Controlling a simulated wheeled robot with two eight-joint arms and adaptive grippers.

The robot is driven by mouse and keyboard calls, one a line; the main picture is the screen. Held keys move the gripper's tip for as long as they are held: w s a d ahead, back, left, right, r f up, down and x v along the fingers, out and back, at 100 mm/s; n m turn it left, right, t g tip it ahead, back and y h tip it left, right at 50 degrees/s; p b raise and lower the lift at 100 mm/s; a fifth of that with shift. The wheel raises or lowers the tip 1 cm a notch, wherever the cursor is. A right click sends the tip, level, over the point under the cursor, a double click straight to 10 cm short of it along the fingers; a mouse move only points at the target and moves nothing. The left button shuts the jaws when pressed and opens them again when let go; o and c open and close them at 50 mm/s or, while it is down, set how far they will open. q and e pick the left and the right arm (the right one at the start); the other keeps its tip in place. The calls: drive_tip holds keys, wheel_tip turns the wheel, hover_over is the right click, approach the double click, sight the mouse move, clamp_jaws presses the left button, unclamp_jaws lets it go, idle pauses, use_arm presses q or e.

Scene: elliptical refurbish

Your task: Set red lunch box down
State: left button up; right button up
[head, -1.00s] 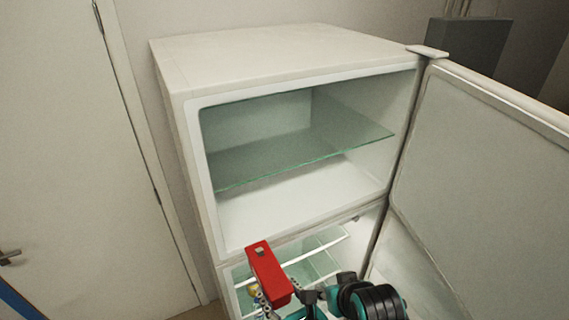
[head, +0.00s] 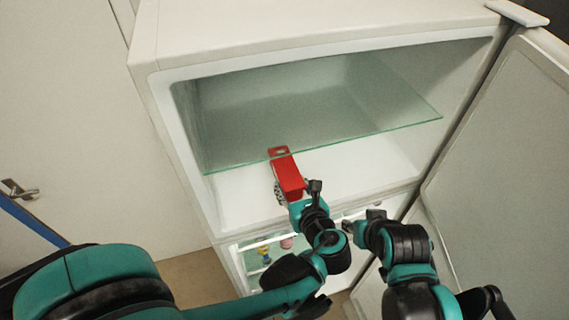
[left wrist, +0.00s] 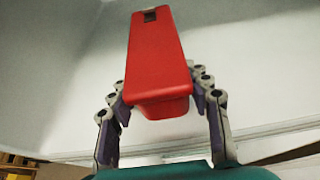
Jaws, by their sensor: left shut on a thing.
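The red lunch box (head: 287,174) is inside the upper fridge compartment, its far end under the glass shelf (head: 320,115). I cannot tell if it touches the white compartment floor (head: 375,163). My left gripper (head: 290,192) is shut on the near part of the box. In the left wrist view the box (left wrist: 155,58) points away between the two fingers (left wrist: 160,105), one on each side. My right gripper (head: 362,220) is in front of the fridge, right of the left gripper and apart from the box; its finger opening is unclear.
The fridge door (head: 510,170) stands open on the right. The lower compartment (head: 262,255) holds small items behind my left arm. The compartment floor right of the box is clear. A room door (head: 75,120) is at the left.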

sight(282, 167)
use_arm(q)
drive_tip(key=w, duration=0.1)
drive_tip(key=w+a, duration=0.1)
drive_tip(key=w, duration=0.1)
drive_tip(key=shift+w+a+r, duration=0.1)
drive_tip(key=shift+w+a, duration=0.2)
drive_tip(key=shift+w, duration=0.1)
drive_tip(key=x, duration=0.3)
drive_tip(key=shift+w+r+p, duration=0.15)
drive_tip(key=shift+w+p, duration=0.2)
drive_tip(key=shift+f, duration=0.35)
drive_tip(key=shift+s, duration=0.1)
drive_tip(key=shift+f, duration=0.1)
drive_tip(key=shift+f, duration=0.15)
drive_tip(key=o, duration=1.6)
drive_tip(key=shift+c, duration=0.2)
